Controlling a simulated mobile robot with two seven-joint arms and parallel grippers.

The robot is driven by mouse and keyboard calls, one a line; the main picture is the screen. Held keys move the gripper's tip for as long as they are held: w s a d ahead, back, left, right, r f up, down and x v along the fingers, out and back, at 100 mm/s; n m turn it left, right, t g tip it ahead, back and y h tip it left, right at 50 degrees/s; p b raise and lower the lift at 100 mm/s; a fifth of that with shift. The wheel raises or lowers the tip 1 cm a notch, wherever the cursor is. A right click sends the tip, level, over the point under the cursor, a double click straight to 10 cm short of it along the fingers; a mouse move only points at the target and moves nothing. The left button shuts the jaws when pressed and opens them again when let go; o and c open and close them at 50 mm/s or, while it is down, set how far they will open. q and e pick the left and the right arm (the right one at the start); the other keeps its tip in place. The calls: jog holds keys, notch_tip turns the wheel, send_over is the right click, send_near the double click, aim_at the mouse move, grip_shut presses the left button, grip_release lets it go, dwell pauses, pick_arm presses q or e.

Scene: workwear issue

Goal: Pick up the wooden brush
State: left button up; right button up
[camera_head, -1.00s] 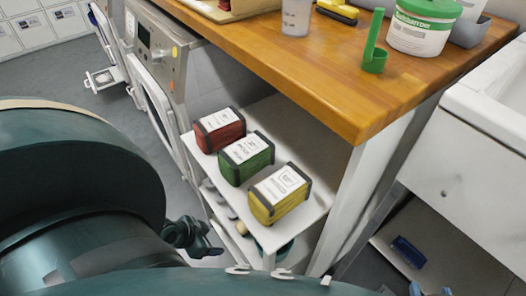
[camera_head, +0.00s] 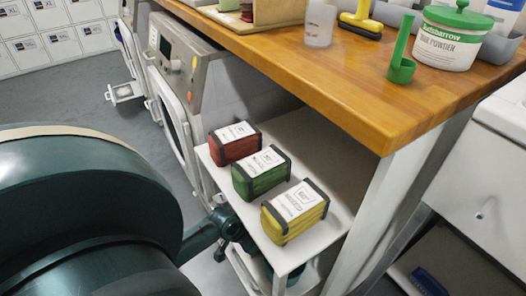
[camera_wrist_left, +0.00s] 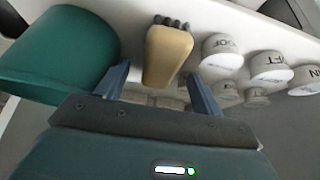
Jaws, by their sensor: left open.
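The wooden brush (camera_wrist_left: 168,52) shows in the left wrist view as a tan block with dark bristle tufts at its far end. My left gripper (camera_wrist_left: 158,75) is open, with one blue finger to each side of the brush's near end; I cannot tell whether they touch it. In the head view the brush is hidden, and my left wrist (camera_head: 226,226) reaches in beside the shelf unit, its fingertips hidden. My right gripper is not in view.
Several white labelled cylinders (camera_wrist_left: 268,66) stand right of the brush, and a green container (camera_wrist_left: 60,58) is at left. Red (camera_head: 235,144), green (camera_head: 261,174) and yellow (camera_head: 295,211) packs sit on the white shelf (camera_head: 325,160), under the wooden worktop (camera_head: 330,75).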

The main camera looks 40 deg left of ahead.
pick_arm(q)
jog(key=shift+x, duration=1.05)
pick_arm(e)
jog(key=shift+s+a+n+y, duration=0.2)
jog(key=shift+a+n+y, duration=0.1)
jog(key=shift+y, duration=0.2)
pick_arm(q)
jog(key=shift+f, duration=0.25)
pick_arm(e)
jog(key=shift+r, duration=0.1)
pick_arm(q)
jog(key=c, duration=1.1)
jog(key=shift+r, duration=0.15)
